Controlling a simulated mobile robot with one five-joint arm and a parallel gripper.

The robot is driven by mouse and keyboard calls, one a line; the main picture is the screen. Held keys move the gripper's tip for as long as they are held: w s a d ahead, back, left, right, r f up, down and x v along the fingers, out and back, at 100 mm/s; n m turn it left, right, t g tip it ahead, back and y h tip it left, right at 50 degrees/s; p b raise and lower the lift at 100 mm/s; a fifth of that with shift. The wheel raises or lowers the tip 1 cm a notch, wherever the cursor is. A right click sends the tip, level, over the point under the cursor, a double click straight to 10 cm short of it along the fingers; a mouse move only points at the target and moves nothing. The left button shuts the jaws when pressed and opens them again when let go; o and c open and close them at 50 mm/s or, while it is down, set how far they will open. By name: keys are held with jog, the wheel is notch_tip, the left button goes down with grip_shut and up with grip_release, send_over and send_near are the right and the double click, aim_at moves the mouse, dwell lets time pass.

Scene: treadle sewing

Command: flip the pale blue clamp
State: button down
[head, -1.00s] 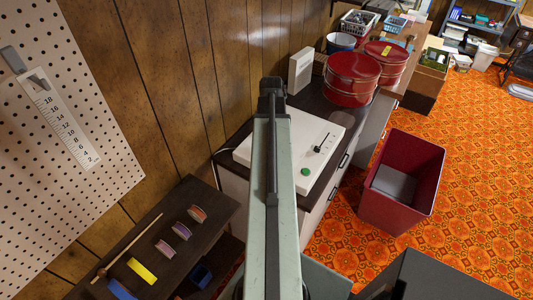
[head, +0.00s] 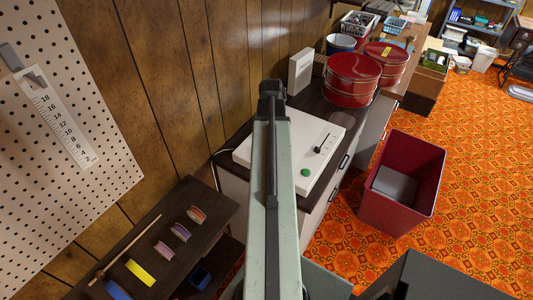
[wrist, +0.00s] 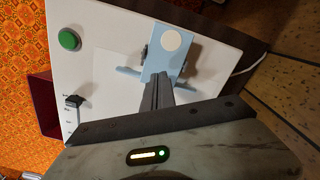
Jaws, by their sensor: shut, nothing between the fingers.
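The pale blue clamp (wrist: 150,72) shows in the wrist view on a white flat-topped unit (wrist: 110,65). It has a flat plate with a white round spot (wrist: 171,40) and darker pieces at its sides. My gripper (wrist: 160,78) is shut and empty, its dark fingertips at the clamp's lower edge in the picture. I cannot tell whether they touch it. In the head view the clamp and my fingers are hidden behind my arm; the white unit (head: 318,140) shows beside the arm.
The unit carries a green button (wrist: 69,40) and a black slider lever (wrist: 74,101). Red round tins (head: 352,78) and an off-white box (head: 300,71) stand behind it. A red bin (head: 400,215) stands on the orange floor at right. A dark shelf (head: 205,235) with spools is at left.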

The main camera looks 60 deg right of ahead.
notch_tip(320, 180, up, 7)
jog(key=p, duration=0.6)
jog(key=shift+f, duration=0.1)
